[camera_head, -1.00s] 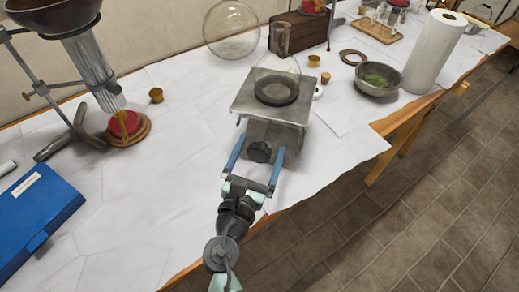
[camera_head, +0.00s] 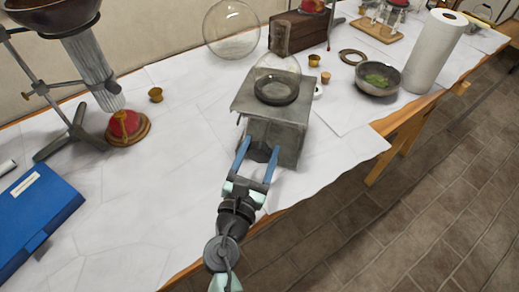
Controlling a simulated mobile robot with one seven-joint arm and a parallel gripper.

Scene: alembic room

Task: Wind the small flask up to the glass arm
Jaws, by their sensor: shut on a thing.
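A small clear round flask (camera_head: 277,66) sits upright on a black ring (camera_head: 276,91) on the plate of a grey metal lab jack (camera_head: 290,117). Its upper part meets a darker upright glass neck (camera_head: 279,38); I cannot tell whether they touch. A large clear glass globe (camera_head: 231,30) is behind to the left; I cannot make out the glass arm clearly. My gripper (camera_head: 258,152) is at the jack's front, its blue fingers shut on the dark knob (camera_head: 260,151), which is partly hidden between them.
A bowl (camera_head: 378,78) and paper roll (camera_head: 433,52) stand at right. The white table is clear left of my gripper.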

